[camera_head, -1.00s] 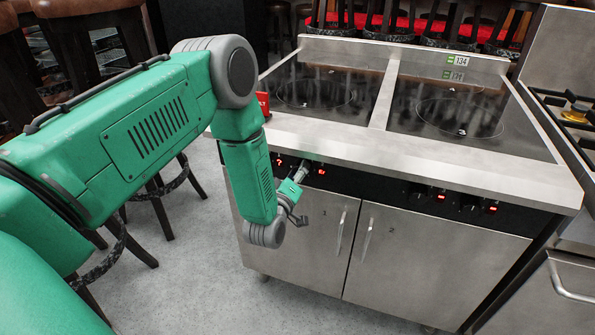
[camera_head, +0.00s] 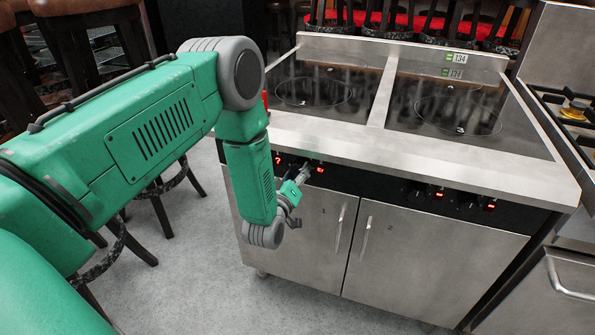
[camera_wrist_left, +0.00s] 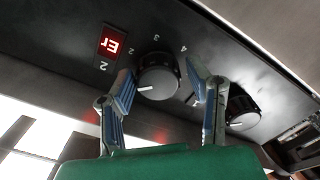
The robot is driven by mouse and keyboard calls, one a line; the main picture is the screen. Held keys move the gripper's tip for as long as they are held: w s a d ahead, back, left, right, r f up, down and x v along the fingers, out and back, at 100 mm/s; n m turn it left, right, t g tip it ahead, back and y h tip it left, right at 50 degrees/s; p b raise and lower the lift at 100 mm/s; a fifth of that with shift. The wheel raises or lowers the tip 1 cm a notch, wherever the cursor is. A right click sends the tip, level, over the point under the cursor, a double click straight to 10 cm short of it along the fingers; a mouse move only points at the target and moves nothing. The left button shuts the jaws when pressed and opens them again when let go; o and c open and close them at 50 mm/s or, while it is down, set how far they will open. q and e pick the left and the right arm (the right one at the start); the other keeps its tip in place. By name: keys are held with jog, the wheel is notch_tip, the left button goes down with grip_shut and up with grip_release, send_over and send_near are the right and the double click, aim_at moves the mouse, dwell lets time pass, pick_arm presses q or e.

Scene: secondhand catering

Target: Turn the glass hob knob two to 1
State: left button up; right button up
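The glass hob (camera_head: 330,75) is set in a steel counter unit with a black knob panel along its front. My left gripper (camera_head: 306,171) is at the left part of this panel and partly hides the knobs there. In the left wrist view, a round black knob (camera_wrist_left: 157,76) with a white pointer line lies between the two fingers of my left gripper (camera_wrist_left: 160,79). The fingers are spread to either side, with small gaps seeming to show. Numbers 2, 3 and 4 show around this knob. A red display (camera_wrist_left: 112,42) is beside it, with a 2 printed near it. My right gripper is not in view.
A second knob (camera_wrist_left: 241,109) sits close beyond the right finger in the wrist view. More knobs and red displays (camera_head: 439,194) line the panel's right part. Cabinet doors (camera_head: 420,250) with handles are below. A gas range (camera_head: 572,112) stands at right, dark stools at left.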

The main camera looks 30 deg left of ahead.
pick_arm(q)
jog(key=shift+w, duration=0.15)
jog(key=shift+r, duration=0.1)
jog(key=v, duration=1.2)
